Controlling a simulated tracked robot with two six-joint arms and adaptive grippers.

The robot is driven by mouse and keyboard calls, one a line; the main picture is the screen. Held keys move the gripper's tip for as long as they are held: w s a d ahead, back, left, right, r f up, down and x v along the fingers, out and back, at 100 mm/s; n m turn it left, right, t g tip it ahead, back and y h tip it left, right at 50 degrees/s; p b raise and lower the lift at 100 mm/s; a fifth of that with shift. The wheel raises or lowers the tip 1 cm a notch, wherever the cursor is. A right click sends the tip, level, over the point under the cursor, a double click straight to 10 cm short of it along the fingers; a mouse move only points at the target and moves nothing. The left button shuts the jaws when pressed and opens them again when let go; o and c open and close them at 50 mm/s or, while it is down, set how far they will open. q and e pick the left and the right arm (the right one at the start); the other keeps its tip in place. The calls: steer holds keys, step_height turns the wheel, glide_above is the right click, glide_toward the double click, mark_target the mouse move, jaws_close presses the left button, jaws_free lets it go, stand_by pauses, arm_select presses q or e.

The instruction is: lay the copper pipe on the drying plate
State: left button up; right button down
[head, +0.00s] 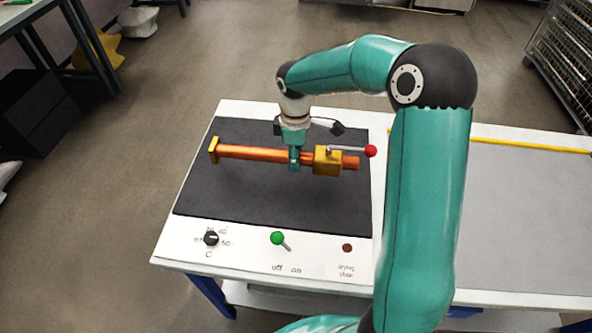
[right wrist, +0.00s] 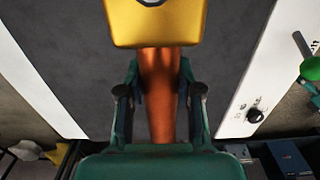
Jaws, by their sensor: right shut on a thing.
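The copper pipe (head: 252,153) is orange, with a yellow flange at its left end. A yellow valve block (head: 327,161) with a red-knobbed lever sits near its right end. It lies roughly level over the dark drying plate (head: 270,205); a soft shadow shows below it, and I cannot tell whether it touches. My right gripper (head: 294,161) comes from above and is shut on the pipe, just left of the valve block. In the right wrist view the pipe (right wrist: 160,85) runs between the fingers, with the yellow block beyond. My left gripper is not in view.
The white table edge in front carries a black dial (head: 211,238), a green-knobbed switch (head: 277,238) and a dark red lamp or button (head: 347,247). A grey surface (head: 530,210) with a yellow strip (head: 530,144) lies to the right. My right arm covers the space between.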

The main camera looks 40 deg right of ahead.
mark_target(295, 179)
steer(key=shift+f, duration=2.75)
steer(key=shift+f, duration=0.1)
steer(key=c, duration=0.8)
jaws_free()
steer(key=shift+o, duration=0.2)
step_height(295, 179, up, 12)
steer(key=shift+r, duration=0.1)
steer(key=shift+r+p, duration=0.1)
steer(key=shift+p, duration=0.25)
